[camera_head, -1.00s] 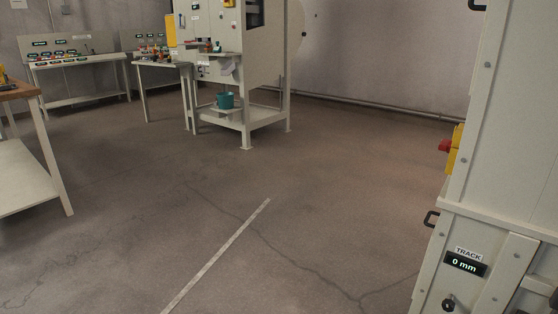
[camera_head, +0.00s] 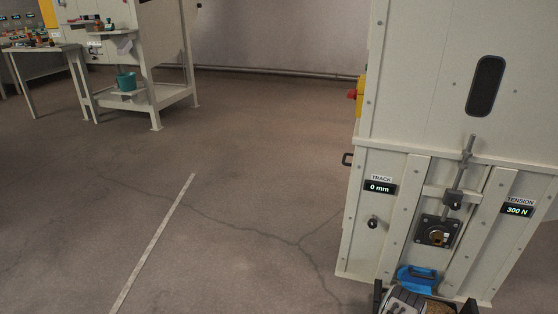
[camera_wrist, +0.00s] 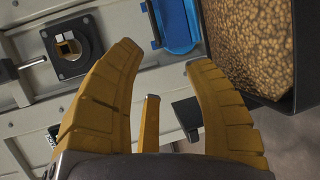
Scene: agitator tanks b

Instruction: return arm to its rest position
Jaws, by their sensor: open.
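My gripper (camera_wrist: 160,75) shows in the wrist view with its yellow fingers spread apart and nothing between them. It points toward the lower front of a cream machine cabinet (camera_head: 440,80). A square black fitting with a round opening (camera_wrist: 70,48) is at the upper left there, and it also shows in the head view (camera_head: 437,231). A blue part (camera_wrist: 176,25) is beyond the fingertips; a blue object also shows in the head view (camera_head: 418,279). I cannot make out the gripper fingers in the head view.
A dark bin of brown granules (camera_wrist: 250,45) is close to the right finger in the wrist view. The cabinet carries displays reading 0 mm (camera_head: 380,187) and 300 N (camera_head: 517,211). A red knob (camera_head: 352,95) juts from its left side. Open floor (camera_head: 230,180) lies left.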

